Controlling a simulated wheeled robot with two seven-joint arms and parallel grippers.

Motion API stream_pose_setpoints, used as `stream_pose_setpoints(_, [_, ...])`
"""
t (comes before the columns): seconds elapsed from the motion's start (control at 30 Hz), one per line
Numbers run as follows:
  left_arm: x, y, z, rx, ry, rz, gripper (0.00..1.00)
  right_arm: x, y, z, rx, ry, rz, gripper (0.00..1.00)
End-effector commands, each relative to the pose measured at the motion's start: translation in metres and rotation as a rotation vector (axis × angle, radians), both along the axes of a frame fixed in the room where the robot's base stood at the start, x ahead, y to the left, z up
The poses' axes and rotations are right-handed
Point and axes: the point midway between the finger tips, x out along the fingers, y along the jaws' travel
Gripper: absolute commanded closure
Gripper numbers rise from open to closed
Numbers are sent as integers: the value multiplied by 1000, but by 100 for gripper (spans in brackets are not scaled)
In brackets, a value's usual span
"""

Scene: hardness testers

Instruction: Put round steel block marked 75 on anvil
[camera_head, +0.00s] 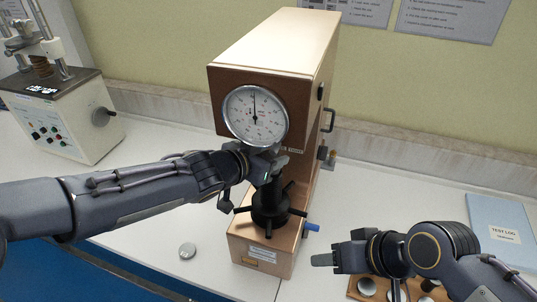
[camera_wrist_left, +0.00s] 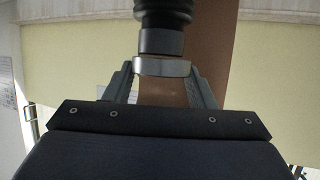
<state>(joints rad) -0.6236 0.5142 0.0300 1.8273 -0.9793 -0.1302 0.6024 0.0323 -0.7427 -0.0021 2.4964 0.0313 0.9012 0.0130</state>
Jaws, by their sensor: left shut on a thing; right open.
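The hardness tester (camera_head: 262,68) stands in the middle, with its dark anvil column and spoked handwheel (camera_head: 270,203) below the dial. My left gripper (camera_head: 268,170) reaches in from the left, under the tester's head just above that column. In the left wrist view, its two fingers are shut on a round steel block (camera_wrist_left: 162,67). The block's face lies against or very near the dark anvil column (camera_wrist_left: 162,40); I cannot tell whether they touch. No marking is readable. My right gripper (camera_head: 322,260) is open and empty, right of the tester's base.
A wooden tray (camera_head: 353,292) with several round pieces is partly hidden by my right arm. A blue test log (camera_head: 500,228) lies at right. Another tester (camera_head: 60,112) stands at far left.

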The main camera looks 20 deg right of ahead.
Motion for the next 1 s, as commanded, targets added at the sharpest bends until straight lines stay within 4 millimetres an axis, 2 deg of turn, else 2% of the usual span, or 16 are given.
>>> stream_pose_setpoints(0.17, [0,0,-2,-2,-1,0,70,0,0,-3,0,0,0,47])
stream_pose_setpoints(0.2, [0,0,-1,-2,-1,0,46,0,0,-2,0,0,0,47])
stream_pose_setpoints(0.37, [0,0,-2,-1,-1,0,25,0,0,-2,0,0,0,47])
stream_pose_setpoints(0.57, [0,0,-2,0,0,0,24,0,0,-2,0,0,0,47])
stream_pose_setpoints(0.63, [0,0,-3,2,1,1,33,0,0,-2,0,0,0,47])
stream_pose_setpoints(0.67, [0,0,-3,2,1,1,35,0,0,-2,0,0,0,47])
stream_pose_setpoints(1.0, [0,0,-2,1,1,0,35,0,0,-2,0,0,0,47])
